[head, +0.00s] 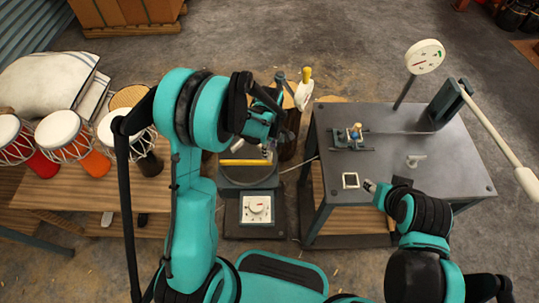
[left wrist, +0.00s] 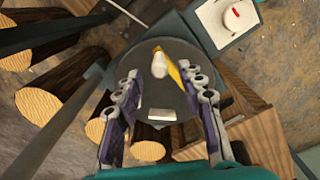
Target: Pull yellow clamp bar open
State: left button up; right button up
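The yellow clamp bar (head: 245,162) lies across the dark round plate (head: 236,180) of a machine with a white dial box (head: 257,208). In the left wrist view the yellow bar (left wrist: 176,69) shows as a short slanted strip beside a pale rounded knob (left wrist: 159,66). My left gripper (head: 270,148) is above the plate near the bar's right end. In the left wrist view my left gripper (left wrist: 161,76) has its fingers spread, with the bar and knob visible between them, not gripped. My right gripper (head: 371,187) is low over the grey table's front edge; its fingers are too small to judge.
Drums (head: 65,135) stand on a wooden table (head: 85,190) at left. Logs (left wrist: 55,92) stand beside the plate.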

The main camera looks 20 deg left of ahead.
pick_arm(q)
notch_tip(320, 180, down, 5)
jog(key=shift+r+b, duration=0.15)
jog(key=shift+b, duration=0.5)
grip_shut()
